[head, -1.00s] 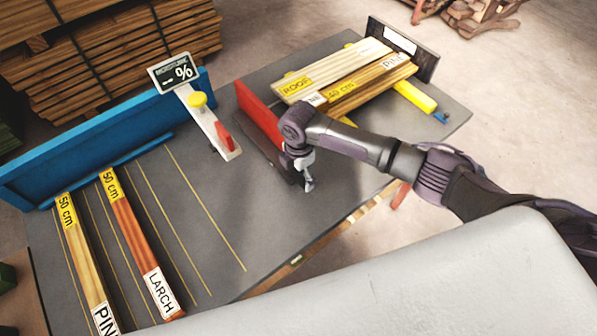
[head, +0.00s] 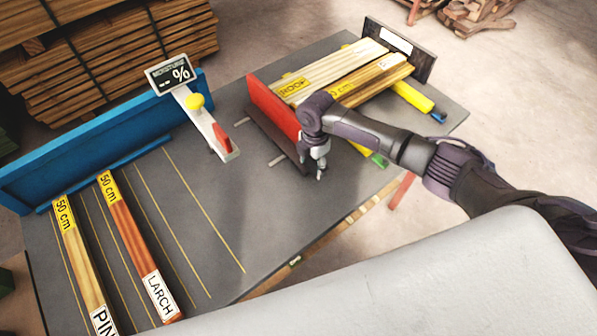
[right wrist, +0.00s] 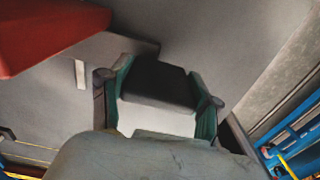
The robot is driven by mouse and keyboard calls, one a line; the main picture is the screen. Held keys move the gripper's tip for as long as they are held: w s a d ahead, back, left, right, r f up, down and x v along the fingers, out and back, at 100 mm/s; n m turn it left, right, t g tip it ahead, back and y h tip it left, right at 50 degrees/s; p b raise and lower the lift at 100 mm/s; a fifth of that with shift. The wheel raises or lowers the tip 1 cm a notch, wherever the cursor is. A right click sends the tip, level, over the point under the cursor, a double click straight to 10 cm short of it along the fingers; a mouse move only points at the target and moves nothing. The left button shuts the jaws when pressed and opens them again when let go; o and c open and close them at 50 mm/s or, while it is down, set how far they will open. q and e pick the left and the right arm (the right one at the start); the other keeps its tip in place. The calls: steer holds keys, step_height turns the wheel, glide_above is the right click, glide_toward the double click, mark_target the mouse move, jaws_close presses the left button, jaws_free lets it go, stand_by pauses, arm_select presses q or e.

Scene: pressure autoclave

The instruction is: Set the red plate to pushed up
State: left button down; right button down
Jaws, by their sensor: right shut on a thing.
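The red plate (head: 272,108) stands upright on the grey table, with a dark bar (head: 276,138) along its lower side. Two short pale slots show in the tabletop to its left. My right gripper (head: 319,168) is at the plate's near end, close to the tabletop. In the right wrist view the red plate (right wrist: 45,35) is at upper left. My right gripper (right wrist: 160,100) is shut there on a dark block (right wrist: 160,78) at the near end of the plate's bar. The exact contact is partly hidden. My left gripper is not in view.
Boards (head: 335,70) lie on yellow supports just right of the plate, before a dark end plate (head: 400,48). A moisture meter (head: 205,120) stands to the left. Two labelled boards (head: 135,240) lie at the left by a blue fence (head: 95,140). The tabletop between is clear.

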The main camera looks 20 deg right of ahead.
steer(key=d, duration=0.1)
steer(key=w+d, duration=0.1)
steer(key=d, duration=0.2)
steer(key=shift+w+d, duration=0.3)
steer(key=shift+w, duration=0.05)
steer(key=shift+r, duration=0.1)
steer(key=shift+c, duration=1.2)
jaws_free()
steer(key=shift+a, duration=0.1)
step_height(320, 180, up, 12)
